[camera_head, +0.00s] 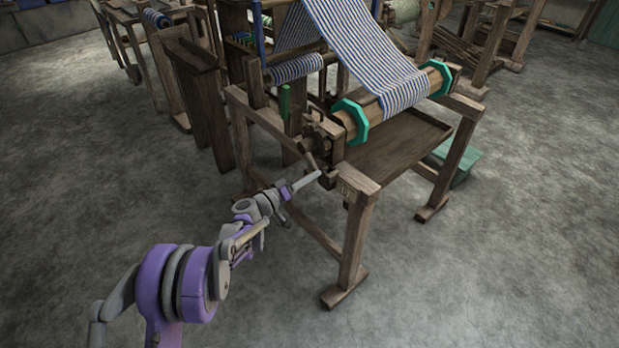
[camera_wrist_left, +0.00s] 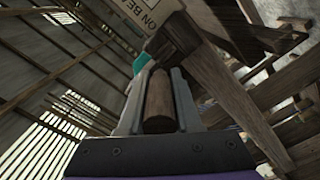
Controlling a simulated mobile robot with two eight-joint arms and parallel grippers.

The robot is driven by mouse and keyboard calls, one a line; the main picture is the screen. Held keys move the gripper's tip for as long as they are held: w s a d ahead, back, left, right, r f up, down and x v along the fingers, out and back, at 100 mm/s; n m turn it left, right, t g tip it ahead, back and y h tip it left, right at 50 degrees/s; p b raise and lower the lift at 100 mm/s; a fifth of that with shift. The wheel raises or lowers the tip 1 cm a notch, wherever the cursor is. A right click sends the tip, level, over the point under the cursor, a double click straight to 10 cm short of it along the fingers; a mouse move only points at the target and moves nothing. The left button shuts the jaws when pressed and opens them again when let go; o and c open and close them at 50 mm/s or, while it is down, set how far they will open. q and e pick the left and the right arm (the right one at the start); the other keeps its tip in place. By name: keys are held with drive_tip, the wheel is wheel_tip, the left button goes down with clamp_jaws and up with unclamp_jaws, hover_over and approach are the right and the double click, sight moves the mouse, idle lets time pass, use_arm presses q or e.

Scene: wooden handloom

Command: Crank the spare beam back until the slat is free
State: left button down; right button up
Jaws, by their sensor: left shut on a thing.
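The spare beam looks to be the wooden roller (camera_head: 375,113) with teal eight-sided flanges (camera_head: 349,122) at the front of the loom; blue-and-white striped cloth (camera_head: 405,95) runs down onto it. A flange edge also shows in the left wrist view (camera_wrist_left: 141,62). My left gripper (camera_head: 316,177) is at the loom's near left corner, beside the beam's end. In the left wrist view, its jaws (camera_wrist_left: 159,85) are shut on a round wooden crank handle (camera_wrist_left: 159,103). I cannot make out the slat. My right gripper is not in view.
The loom's front post (camera_head: 355,245) stands just right of my left gripper. A wooden tray-like board (camera_head: 395,145) lies below the beam, and a teal box (camera_head: 457,163) sits on the floor behind. Tall wooden boards (camera_head: 198,105) stand left. The foreground floor is clear.

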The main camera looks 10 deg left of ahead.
use_arm(q)
drive_tip(key=c, duration=0.6)
unclamp_jaws()
drive_tip(key=shift+d+r, duration=0.1)
drive_tip(key=shift+s, duration=0.1)
drive_tip(key=p+v, duration=0.1)
drive_tip(key=v, duration=0.9)
drive_tip(key=shift+s+a, duration=0.25)
drive_tip(key=shift+a, duration=0.1)
